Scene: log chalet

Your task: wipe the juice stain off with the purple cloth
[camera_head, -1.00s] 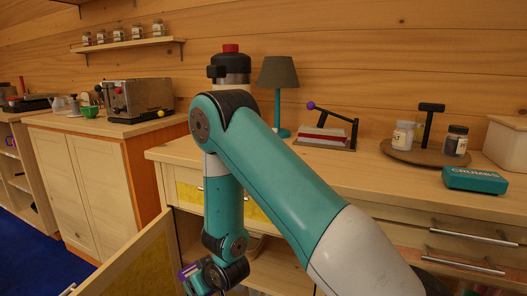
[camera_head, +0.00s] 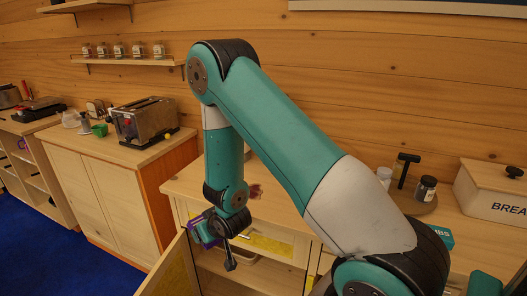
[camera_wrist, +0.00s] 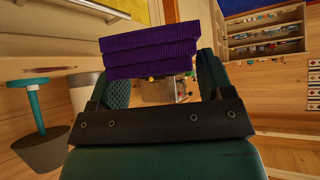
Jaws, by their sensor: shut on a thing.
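The purple cloth (camera_wrist: 150,50) is a folded, ribbed stack held between the two fingers of my gripper (camera_wrist: 160,66) in the wrist view. In the head view, my gripper (camera_head: 206,238) hangs in front of the cabinet, above its open door, with a bit of the purple cloth (camera_head: 197,234) showing beside it. My gripper is shut on the cloth, and the cloth is clear of any surface. I cannot see a juice stain in either view.
An open cabinet door (camera_head: 172,272) stands below my gripper. A toaster (camera_head: 147,120) is on the left cabinet. My arm hides the middle of the counter.

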